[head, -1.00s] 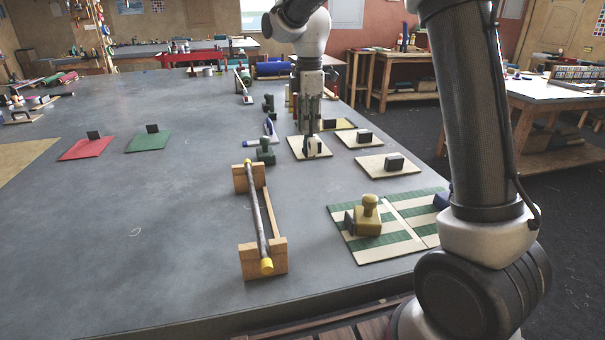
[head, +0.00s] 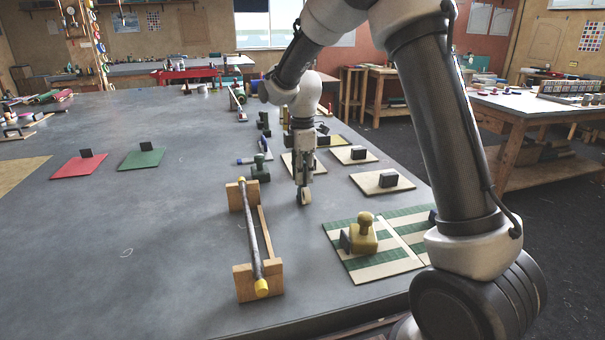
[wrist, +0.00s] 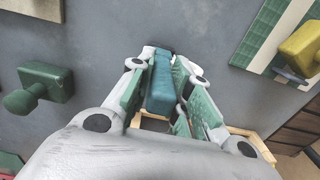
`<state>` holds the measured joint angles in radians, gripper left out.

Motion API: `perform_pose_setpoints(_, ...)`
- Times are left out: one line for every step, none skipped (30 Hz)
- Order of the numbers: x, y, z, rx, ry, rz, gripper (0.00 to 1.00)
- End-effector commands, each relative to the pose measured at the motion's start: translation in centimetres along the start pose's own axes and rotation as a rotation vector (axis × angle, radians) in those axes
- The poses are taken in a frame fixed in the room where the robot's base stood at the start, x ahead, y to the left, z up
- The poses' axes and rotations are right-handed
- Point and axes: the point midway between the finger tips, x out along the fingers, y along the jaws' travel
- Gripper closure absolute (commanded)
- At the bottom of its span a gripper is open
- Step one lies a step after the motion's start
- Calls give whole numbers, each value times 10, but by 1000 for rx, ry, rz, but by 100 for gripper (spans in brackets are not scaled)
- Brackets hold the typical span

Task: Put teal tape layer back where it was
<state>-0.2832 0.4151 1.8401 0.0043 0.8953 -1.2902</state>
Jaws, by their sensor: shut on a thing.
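My gripper (head: 304,190) is shut on the teal tape layer, a small blue-teal block that shows between the green finger pads in the wrist view (wrist: 162,85). In the head view only the pale lower part of the tape layer (head: 305,198) shows below the fingers. It is over the grey table, just in front of a cream board (head: 290,166) and right of the wooden rod rack. I cannot tell whether its bottom touches the table.
A rack (head: 245,200) holding a yellow-ended rod stands left of my gripper. A dark green handled weight (head: 260,170) is behind it. An olive weight (head: 363,238) sits on striped panels (head: 372,275) at right. Cream boards (head: 400,181) with dark blocks lie behind. The left table is mostly clear.

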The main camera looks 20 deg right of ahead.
Motion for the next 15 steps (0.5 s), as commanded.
perform_pose_setpoints(1,0,0,0,0,0,100)
perform_pose_setpoints(2,0,0,0,0,-1,100)
perform_pose_setpoints(2,0,0,0,0,0,77)
perform_pose_setpoints(2,0,0,0,0,0,72)
perform_pose_setpoints(2,0,0,0,0,0,66)
perform_pose_setpoints(2,0,0,0,0,0,59)
perform_pose_setpoints(2,0,0,0,0,0,59)
perform_pose_setpoints(2,0,0,0,0,0,59)
perform_pose_setpoints(2,0,0,0,0,0,59)
perform_pose_setpoints(2,0,0,0,0,0,59)
perform_pose_setpoints(2,0,0,0,0,0,59)
perform_pose_setpoints(2,0,0,0,0,0,59)
perform_pose_setpoints(2,0,0,0,0,0,59)
perform_pose_setpoints(2,0,0,0,0,0,59)
perform_pose_setpoints(2,0,0,0,0,0,59)
